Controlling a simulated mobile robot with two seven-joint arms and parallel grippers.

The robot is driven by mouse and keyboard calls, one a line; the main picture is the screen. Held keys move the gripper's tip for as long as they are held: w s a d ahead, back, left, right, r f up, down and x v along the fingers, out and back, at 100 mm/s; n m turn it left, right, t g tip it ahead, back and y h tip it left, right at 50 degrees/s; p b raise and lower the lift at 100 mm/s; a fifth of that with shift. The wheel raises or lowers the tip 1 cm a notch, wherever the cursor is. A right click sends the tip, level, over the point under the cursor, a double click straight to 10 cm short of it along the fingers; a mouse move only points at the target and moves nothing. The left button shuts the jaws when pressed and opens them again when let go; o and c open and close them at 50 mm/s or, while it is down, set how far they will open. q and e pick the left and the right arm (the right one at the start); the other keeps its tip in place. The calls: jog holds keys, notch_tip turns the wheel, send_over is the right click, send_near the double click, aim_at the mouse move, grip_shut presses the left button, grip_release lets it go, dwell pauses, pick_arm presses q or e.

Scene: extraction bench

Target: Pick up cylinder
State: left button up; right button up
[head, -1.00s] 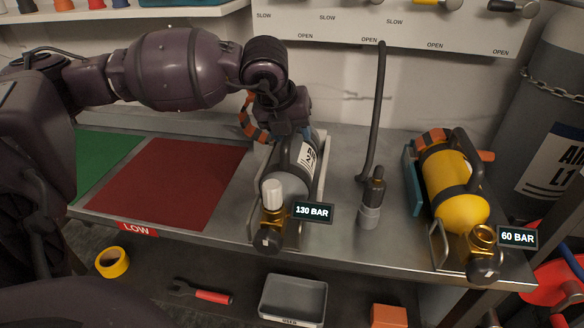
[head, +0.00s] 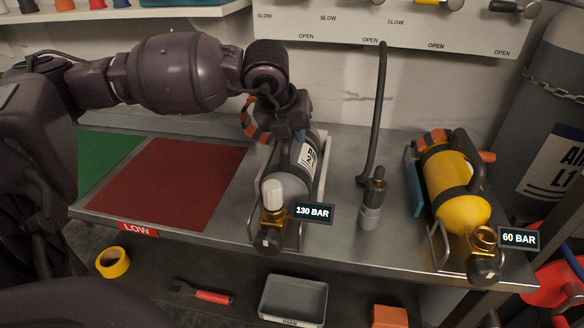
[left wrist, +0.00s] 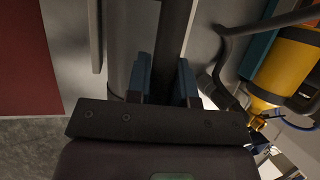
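A grey cylinder (head: 291,171) with a white cap (head: 272,195) and brass valve lies in a metal cradle on the bench, tagged 130 BAR. A yellow cylinder (head: 455,190), tagged 60 BAR, lies in another cradle at the right. My left gripper (head: 300,136) is down at the far part of the grey cylinder. In the left wrist view, its two blue fingers (left wrist: 162,78) stand apart on either side of a dark bar (left wrist: 173,30) above the grey cylinder. Contact with the bar is not clear. My right gripper is out of view.
A red mat (head: 165,180) marked LOW and a green mat (head: 105,152) lie left of the grey cylinder. A hose with a nozzle (head: 371,208) stands between the cylinders. A tray (head: 293,300) sits on the shelf below.

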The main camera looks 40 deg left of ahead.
pick_arm(q)
grip_shut()
jog(key=shift+r, duration=0.15)
jog(key=shift+w+r, duration=0.1)
